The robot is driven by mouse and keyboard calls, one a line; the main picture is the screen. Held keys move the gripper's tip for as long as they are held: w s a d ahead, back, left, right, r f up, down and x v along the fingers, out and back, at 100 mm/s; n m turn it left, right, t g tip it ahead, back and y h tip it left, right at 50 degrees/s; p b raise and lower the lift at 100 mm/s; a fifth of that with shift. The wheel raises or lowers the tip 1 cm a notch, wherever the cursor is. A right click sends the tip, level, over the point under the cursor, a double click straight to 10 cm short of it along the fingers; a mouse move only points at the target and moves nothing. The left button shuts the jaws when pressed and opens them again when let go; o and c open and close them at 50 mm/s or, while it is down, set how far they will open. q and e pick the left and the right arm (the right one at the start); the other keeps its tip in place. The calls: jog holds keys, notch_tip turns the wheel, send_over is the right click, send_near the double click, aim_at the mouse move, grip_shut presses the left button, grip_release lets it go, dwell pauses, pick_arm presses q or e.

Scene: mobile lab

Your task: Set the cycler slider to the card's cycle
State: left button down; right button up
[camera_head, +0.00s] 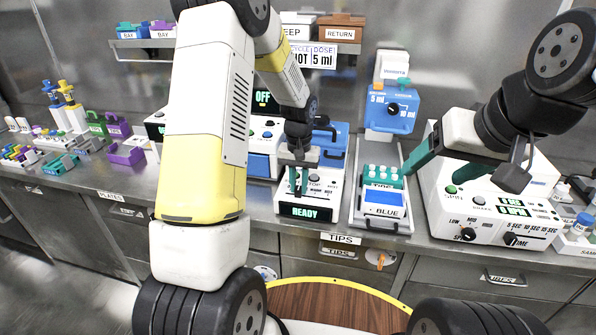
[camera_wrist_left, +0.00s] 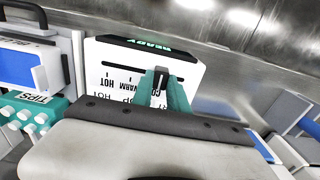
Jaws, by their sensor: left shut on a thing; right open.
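The cycler (camera_head: 320,196) is a white box with a green READY display, and its panel shows in the left wrist view (camera_wrist_left: 116,60). Its dark slider knob (camera_wrist_left: 161,77) stands by the COLD end of the slot, with WARM and HOT further left in that view. My left gripper (camera_head: 298,182) is shut on the knob, with its teal fingers on either side of it in the left wrist view (camera_wrist_left: 164,92). My right gripper (camera_head: 430,178) is open and empty over the right side of the bench.
A tray with a teal tip rack (camera_head: 381,176) and a BLUE label stands right of the cycler. A blue dispenser (camera_head: 392,108) is behind it. A white machine with knobs (camera_head: 468,215) sits under my right gripper. Coloured racks and bottles fill the left bench.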

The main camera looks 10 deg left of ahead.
pick_arm(q)
jog(key=d, duration=0.9)
jog(key=shift+s+d+r, duration=0.1)
jog(key=c, duration=1.3)
grip_release()
jog(key=shift+d, duration=0.1)
notch_tip(320, 180, up, 8)
jog(key=shift+f, duration=0.15)
